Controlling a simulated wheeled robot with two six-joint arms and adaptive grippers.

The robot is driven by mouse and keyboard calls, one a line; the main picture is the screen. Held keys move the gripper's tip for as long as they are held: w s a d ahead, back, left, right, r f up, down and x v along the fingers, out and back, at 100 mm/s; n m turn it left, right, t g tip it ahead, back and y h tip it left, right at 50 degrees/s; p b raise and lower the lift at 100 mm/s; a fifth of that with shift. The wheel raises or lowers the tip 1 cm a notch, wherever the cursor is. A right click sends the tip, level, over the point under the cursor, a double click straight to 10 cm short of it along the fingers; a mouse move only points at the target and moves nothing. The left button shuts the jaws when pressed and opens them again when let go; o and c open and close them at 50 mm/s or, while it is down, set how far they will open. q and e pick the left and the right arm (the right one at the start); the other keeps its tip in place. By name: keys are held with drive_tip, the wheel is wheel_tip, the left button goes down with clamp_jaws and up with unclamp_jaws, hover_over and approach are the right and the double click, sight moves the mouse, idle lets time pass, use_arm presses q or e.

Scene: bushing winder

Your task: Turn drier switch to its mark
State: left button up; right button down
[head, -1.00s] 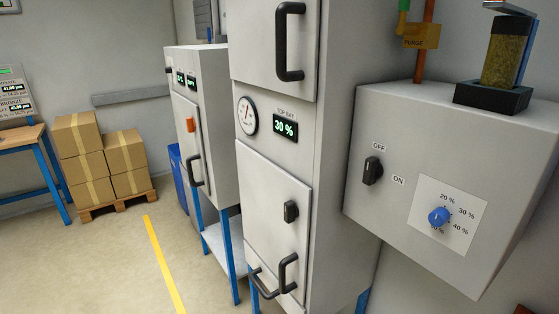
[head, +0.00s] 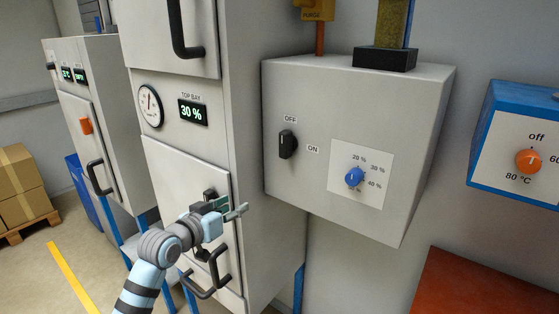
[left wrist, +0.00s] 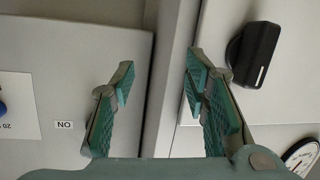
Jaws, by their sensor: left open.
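The grey box (head: 300,85) on the wall carries a black OFF/ON switch (head: 287,144), standing upright with OFF above it and ON to its right. A blue dial (head: 354,177) sits on a white percent scale to the right. My left gripper (head: 240,211) is open and empty in front of the tall cabinet, left of and below the switch and apart from it. In the left wrist view, which is upside down, the open fingers (left wrist: 160,68) straddle the cabinet's edge. The ON label (left wrist: 63,125) shows there, but the black switch does not. My right gripper is not in view.
The tall cabinet (head: 178,60) has a black latch (left wrist: 254,55), handles, a gauge (head: 151,105) and a 30 % display (head: 192,112). A blue-framed panel with an orange knob (head: 528,161) is at right. A red-brown surface (head: 470,285) lies below it.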

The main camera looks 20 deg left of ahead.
sight(282, 140)
use_arm(q)
drive_tip(key=s+d+r+m+t+h, duration=0.1)
drive_tip(key=s+d+r+m+h, duration=0.15)
drive_tip(key=r, duration=0.55)
drive_tip(key=s+d+r+m+t+h, duration=0.1)
drive_tip(key=s+d+r+m, duration=0.15)
drive_tip(key=r, duration=0.55)
drive_tip(key=shift+n, duration=0.5)
drive_tip(key=x, duration=0.9)
drive_tip(key=d+p+x, duration=0.1)
drive_tip(key=x, duration=0.4)
drive_tip(key=shift+s, duration=0.2)
drive_tip(key=shift+a, duration=0.1)
clamp_jaws()
